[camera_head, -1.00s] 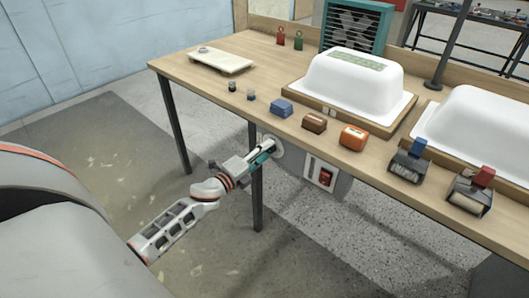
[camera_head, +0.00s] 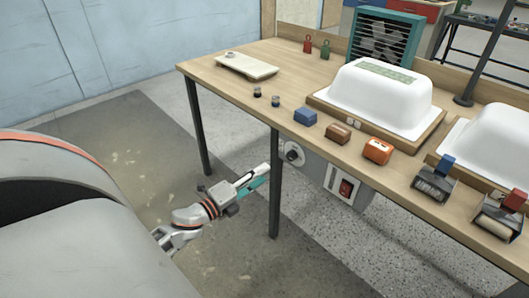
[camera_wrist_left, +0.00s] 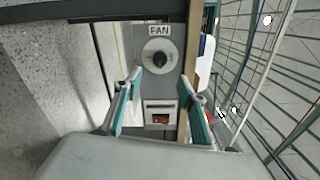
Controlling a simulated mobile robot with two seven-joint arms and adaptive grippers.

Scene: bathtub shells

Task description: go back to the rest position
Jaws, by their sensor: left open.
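My left gripper (camera_head: 263,176) is in front of the table's near side, below the tabletop, open and empty. In the left wrist view its two teal-lined fingers (camera_wrist_left: 158,82) stand apart on either side of a grey control box (camera_wrist_left: 170,88). The box carries a FAN label, a dark round knob (camera_wrist_left: 158,58) and a red switch (camera_wrist_left: 160,119). In the head view the knob (camera_head: 293,153) is just beyond the fingertips, with a small gap apparent. The red switch (camera_head: 345,188) is further right. My right gripper is not in view.
The wooden table (camera_head: 225,88) holds white tub shells (camera_head: 385,95), sanding blocks (camera_head: 305,117), rollers (camera_head: 433,182) and a teal fan (camera_head: 383,40). A table leg (camera_head: 274,185) stands close beside the left gripper. Open floor (camera_head: 130,130) lies to the left.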

